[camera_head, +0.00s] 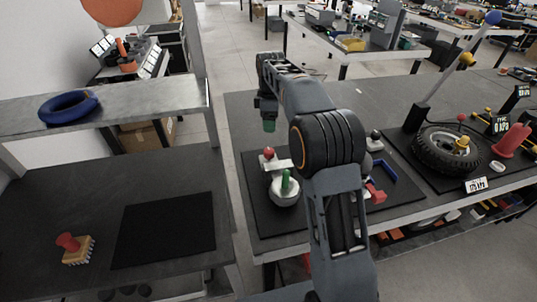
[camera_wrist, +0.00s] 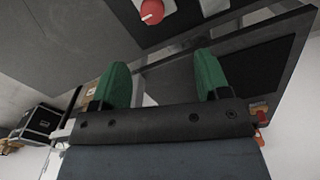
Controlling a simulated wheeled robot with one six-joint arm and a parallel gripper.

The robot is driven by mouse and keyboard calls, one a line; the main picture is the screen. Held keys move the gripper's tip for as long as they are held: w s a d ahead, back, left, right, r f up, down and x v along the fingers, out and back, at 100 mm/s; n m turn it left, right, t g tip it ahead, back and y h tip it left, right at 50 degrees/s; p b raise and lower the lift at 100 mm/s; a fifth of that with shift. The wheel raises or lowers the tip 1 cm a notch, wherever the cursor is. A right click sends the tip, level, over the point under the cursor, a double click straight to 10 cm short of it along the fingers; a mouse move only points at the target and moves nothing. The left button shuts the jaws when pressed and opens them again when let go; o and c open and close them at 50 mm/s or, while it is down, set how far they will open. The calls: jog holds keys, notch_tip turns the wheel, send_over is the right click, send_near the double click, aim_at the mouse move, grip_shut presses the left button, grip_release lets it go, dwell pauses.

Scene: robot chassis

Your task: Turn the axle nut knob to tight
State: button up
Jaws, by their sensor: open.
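No label shows which part is the axle nut knob. A round white base with an upright green handle (camera_head: 285,186) sits on the dark mat of the middle bench. A red ball knob (camera_head: 268,153) on a white plate is just behind it; a red ball (camera_wrist: 151,11) also shows at the top of the wrist view. A yellow knob (camera_head: 461,143) stands at the centre of a black tire (camera_head: 432,158) on the right. My gripper (camera_head: 268,121) is above the far left of the mat, apart from these parts. Its green fingers (camera_wrist: 162,80) are open and empty.
My arm hides part of the mat's middle. A red part (camera_head: 375,193) and a blue handle (camera_head: 385,171) lie to its right. A left bench holds a red-handled brush (camera_head: 75,250) and shelf with a blue ring (camera_head: 69,107).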

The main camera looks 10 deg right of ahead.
aim_at(268, 150)
jog(key=shift+n, duration=0.7)
jog(key=f, duration=0.5)
jog(key=w+f+b, duration=0.1)
jog(key=f, duration=0.9)
jog(key=shift+w+f, duration=0.2)
jog(key=shift+w, duration=0.2)
jog(key=c, duration=0.9)
